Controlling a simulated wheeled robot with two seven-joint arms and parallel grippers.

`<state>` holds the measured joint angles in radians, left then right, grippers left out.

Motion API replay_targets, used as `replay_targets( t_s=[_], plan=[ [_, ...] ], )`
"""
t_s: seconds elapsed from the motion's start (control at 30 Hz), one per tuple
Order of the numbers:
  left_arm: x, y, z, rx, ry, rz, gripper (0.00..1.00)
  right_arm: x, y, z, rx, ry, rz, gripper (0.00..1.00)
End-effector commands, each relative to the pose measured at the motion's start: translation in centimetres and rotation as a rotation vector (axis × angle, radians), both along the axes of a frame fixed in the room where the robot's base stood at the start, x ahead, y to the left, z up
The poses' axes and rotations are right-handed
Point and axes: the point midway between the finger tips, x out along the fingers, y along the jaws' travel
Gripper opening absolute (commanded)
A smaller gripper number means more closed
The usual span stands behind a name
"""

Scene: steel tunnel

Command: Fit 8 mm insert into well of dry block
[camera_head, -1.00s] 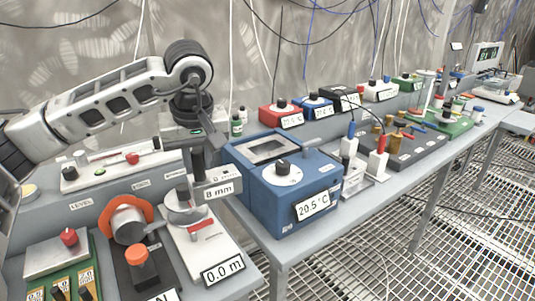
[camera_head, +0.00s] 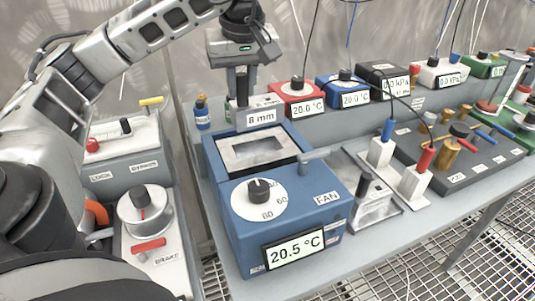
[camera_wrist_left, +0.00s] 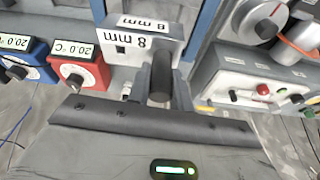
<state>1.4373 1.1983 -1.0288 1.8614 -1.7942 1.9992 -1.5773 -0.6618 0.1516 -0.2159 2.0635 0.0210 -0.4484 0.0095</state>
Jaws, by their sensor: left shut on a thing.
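My left gripper (camera_head: 241,97) is shut on the 8 mm insert (camera_head: 262,117), a grey block with an "8 mm" label. The insert is held above the far edge of the blue dry block (camera_head: 290,205). The dry block has a rectangular well (camera_head: 258,148) in its top, which looks empty, a dial and a "20.5 °C" display. In the left wrist view the insert (camera_wrist_left: 138,40) hangs at the fingers, with its round dark knob between them. I cannot tell its exact height over the block. My right gripper is not in view.
Red (camera_head: 298,95) and blue (camera_head: 343,90) 20.0 °C units stand behind the dry block.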

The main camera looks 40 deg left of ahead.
Motion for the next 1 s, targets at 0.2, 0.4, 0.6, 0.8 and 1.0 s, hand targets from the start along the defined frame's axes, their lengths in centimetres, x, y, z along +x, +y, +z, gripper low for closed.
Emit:
replay_targets(
  t_s=[0.2,0.4,0.6,0.8,1.0],
  plan=[
    [0.0,0.0,-3.3,0.000,0.002,-0.015,0.00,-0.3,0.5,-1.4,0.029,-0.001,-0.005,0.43],
    [0.0,0.0,-5.7,0.002,-0.001,-0.014,0.00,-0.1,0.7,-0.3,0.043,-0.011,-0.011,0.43],
    [-0.1,0.0,-7.9,0.000,0.001,-0.013,0.00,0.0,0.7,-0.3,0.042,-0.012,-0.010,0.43],
    [0.0,0.0,-9.8,0.001,-0.002,-0.014,0.00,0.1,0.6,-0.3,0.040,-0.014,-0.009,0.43],
    [0.0,0.0,-9.9,0.001,-0.004,-0.013,0.00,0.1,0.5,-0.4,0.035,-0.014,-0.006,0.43]
  ],
)
